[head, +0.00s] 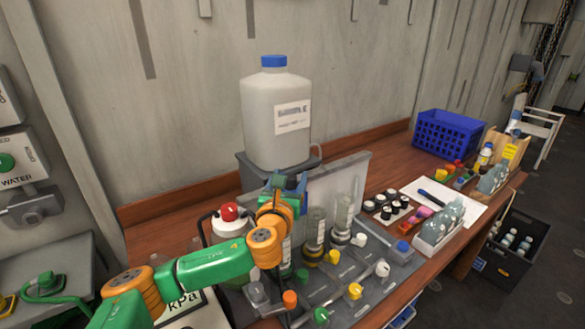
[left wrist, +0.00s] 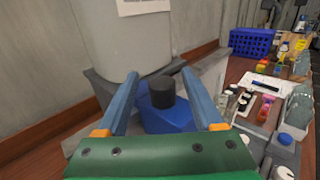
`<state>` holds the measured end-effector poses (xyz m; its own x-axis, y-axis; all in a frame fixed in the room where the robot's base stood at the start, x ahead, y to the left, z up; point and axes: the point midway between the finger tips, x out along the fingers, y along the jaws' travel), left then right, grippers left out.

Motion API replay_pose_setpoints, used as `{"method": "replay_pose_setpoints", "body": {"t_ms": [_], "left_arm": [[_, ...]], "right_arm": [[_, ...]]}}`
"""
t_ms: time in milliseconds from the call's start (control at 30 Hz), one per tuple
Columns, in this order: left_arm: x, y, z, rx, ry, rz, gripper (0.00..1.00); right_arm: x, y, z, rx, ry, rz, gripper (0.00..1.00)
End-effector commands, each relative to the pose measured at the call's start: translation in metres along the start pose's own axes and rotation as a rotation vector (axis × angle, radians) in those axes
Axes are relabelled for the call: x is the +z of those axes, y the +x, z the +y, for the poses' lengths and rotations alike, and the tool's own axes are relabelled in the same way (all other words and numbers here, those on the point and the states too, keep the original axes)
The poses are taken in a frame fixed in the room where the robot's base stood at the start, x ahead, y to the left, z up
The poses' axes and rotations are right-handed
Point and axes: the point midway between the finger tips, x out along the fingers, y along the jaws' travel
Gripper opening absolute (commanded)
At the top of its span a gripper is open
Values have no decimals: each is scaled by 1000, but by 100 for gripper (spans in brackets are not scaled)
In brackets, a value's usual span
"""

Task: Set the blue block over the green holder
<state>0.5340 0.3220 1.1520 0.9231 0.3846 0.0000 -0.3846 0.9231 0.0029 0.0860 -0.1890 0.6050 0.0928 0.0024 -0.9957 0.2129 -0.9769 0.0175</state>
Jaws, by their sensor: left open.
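In the left wrist view, a blue block (left wrist: 170,118) with a black round knob on top sits just beyond and between the two blue fingers of my left gripper (left wrist: 168,95). The fingers are apart, one on each side of it, and I see no clear contact. In the head view my left gripper (head: 287,184) is in front of the big jug's stand, and its arm largely hides the block. I cannot make out the green holder for certain; small green caps (head: 302,275) show low on the bench. My right gripper is not in view.
A large white jug (head: 275,120) with a blue cap stands behind my gripper. Clear cylinders (head: 315,230), a grey panel with coloured valves (head: 354,291) and a rack of dark-capped vials (head: 388,206) crowd the bench. A blue crate (head: 450,132) stands at the back right.

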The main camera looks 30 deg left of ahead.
Motion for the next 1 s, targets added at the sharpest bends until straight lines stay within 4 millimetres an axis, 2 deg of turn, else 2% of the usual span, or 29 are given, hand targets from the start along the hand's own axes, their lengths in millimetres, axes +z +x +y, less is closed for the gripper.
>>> {"method": "replay_pose_setpoints", "body": {"t_ms": [100,233,567,800,833,1000], "left_arm": [[2,18,0,2,-2,0,69],[1,30,0,0,-3,0,69],[0,34,-1,-2,-4,0,69],[0,33,0,-1,-4,0,4],[0,33,0,-2,-4,0,0],[0,33,0,-1,-4,0,0]], "right_arm": [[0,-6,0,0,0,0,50],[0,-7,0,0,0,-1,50],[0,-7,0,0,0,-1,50],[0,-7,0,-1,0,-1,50],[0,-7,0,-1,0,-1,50],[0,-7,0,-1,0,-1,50]]}}
